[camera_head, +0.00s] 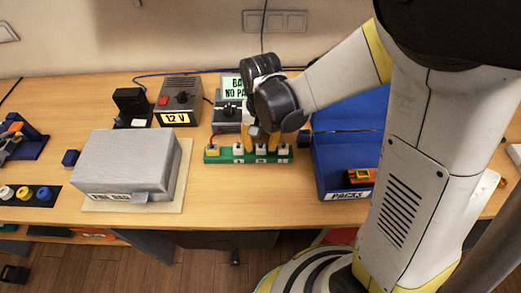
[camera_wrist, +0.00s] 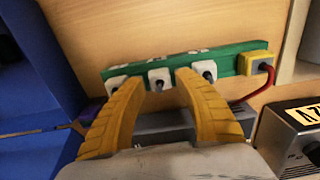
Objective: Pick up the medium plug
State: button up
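A green strip (camera_head: 222,155) lies on the table and also shows in the wrist view (camera_wrist: 229,62). It carries a row of white plug-like blocks with dark round centres and small labels that I cannot read clearly. The middle white block (camera_wrist: 158,76) shows between my fingertips in the wrist view; I take it as the medium plug, but its size marking is not readable. My gripper (camera_wrist: 160,79) is open, with its yellow fingers apart on either side of that block. In the head view my gripper (camera_head: 261,138) is above the strip. I cannot tell whether the fingers touch anything.
A yellow block (camera_head: 213,150) with a red cable sits at the strip's left end. A grey box (camera_head: 125,160) stands left and a blue bin (camera_head: 333,145) right. A 12 V supply (camera_head: 179,98) and a grey device (camera_head: 227,117) stand behind. Table in front is clear.

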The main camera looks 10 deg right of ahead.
notch_tip(320, 180, down, 2)
jog(key=shift+f+b, duration=0.25)
jog(key=shift+b, duration=0.05)
jog(key=shift+r, duration=0.1)
jog(key=c, duration=0.7)
jog(key=shift+r+p, duration=0.35)
jog(key=shift+r, duration=0.15)
jog(key=r, duration=0.1)
jog(key=r+p, duration=0.2)
jog(key=r, duration=0.1)
jog(key=shift+s+d, duration=0.25)
jog(key=shift+d, duration=0.15)
jog(key=s+d+r+p, duration=0.1)
jog(key=s+d+r, duration=0.1)
jog(key=s+d+r+p, duration=0.1)
jog(key=s+d+r, duration=0.1)
jog(key=d, duration=0.1)
jog(key=s+d+r+p, duration=0.1)
jog(key=s+d+r, duration=0.1)
jog(key=d, duration=0.1)
jog(key=shift+s+d, duration=0.25)
jog(key=shift+s, duration=0.05)
